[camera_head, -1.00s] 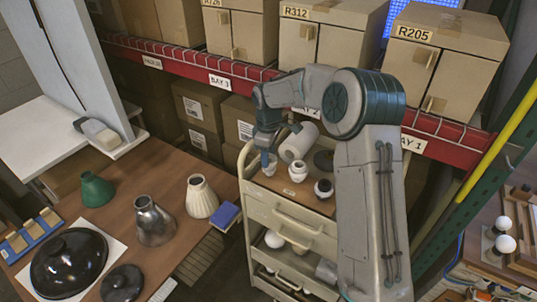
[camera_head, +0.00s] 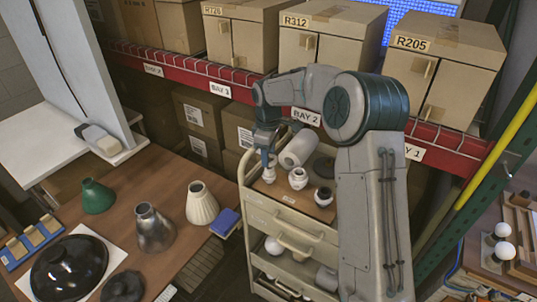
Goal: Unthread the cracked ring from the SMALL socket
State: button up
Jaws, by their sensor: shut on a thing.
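Three small lamp sockets stand on the brown top of the cart. My gripper (camera_head: 268,160) points down at the leftmost white socket piece (camera_head: 269,175) and is shut on its upper part. The fingers cover that part, so I cannot tell ring from socket body there, and no crack shows at this size. A white socket (camera_head: 298,179) stands upright just to the right, apart from my gripper. A socket with a dark upper part (camera_head: 323,194) stands farther right, near my arm. I cannot tell the sockets' relative sizes with certainty.
A white roll (camera_head: 299,147) lies behind the sockets, beside a dark round piece (camera_head: 325,166). The cart (camera_head: 288,222) has lower shelves with white bulbs. A wooden table (camera_head: 180,177) with lampshades is at left. A red shelf beam (camera_head: 255,95) with boxes runs behind.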

notch_tip(320, 180, up, 4)
jog(key=shift+f, duration=0.1)
dwell(0.4)
